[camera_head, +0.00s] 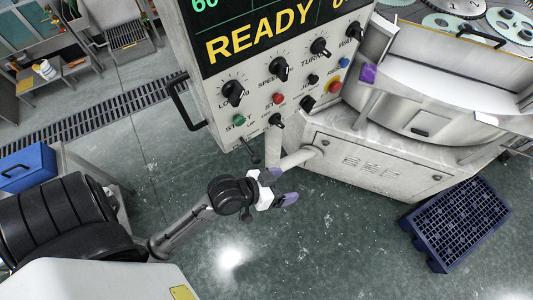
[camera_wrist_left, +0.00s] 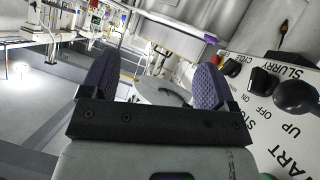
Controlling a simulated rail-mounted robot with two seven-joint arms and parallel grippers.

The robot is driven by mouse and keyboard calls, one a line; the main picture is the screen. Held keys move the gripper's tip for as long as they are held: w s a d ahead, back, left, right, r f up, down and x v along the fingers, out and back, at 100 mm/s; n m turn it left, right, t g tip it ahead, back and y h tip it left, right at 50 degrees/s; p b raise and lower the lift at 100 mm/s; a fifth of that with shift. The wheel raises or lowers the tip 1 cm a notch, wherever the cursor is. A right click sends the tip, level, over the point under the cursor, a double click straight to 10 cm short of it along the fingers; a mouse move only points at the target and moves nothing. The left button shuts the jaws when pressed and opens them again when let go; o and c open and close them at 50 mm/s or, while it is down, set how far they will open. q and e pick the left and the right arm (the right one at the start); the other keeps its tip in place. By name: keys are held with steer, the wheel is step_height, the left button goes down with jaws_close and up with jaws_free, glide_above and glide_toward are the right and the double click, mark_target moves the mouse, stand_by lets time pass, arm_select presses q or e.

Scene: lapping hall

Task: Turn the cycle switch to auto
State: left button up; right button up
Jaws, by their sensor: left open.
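The control panel (camera_head: 232,88) of a machine fills the top middle of the head view, with a screen reading READY. A black switch (camera_head: 307,104) sits in its lower row, left of a red mushroom button (camera_head: 335,87); it is likely the cycle switch, but its label is too small to read. My left gripper (camera_head: 284,186) is open and empty, below the panel and apart from the switches. Its two purple fingers stand wide apart in the left wrist view (camera_wrist_left: 155,80).
A black lever (camera_head: 248,150) juts from the panel's lower left, near my left gripper. A black slurry knob (camera_wrist_left: 265,80) shows in the wrist view. A handle (camera_head: 183,100) sticks out at the panel's left side. The floor below is clear.

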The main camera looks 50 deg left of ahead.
arm_select(q)
steer(key=s, duration=0.1)
steer(key=g, duration=0.1)
steer(key=s+a, duration=0.1)
steer(key=shift+s+f+y+p, duration=0.3)
steer(key=shift+f+y+p, duration=0.05)
steer(key=shift+y+p, duration=0.05)
steer(key=s+a+g+y+p, duration=0.3)
steer(key=s+a+g+p, duration=0.1)
steer(key=s, duration=0.7)
steer(key=g+p, duration=0.1)
steer(key=g, duration=0.1)
steer(key=shift+s+a+m+g+y+p, duration=0.25)
steer(key=shift+s+m+g+y+p, duration=0.05)
steer(key=shift+g+p, duration=0.1)
steer(key=shift+r, duration=0.1)
stand_by(0.7)
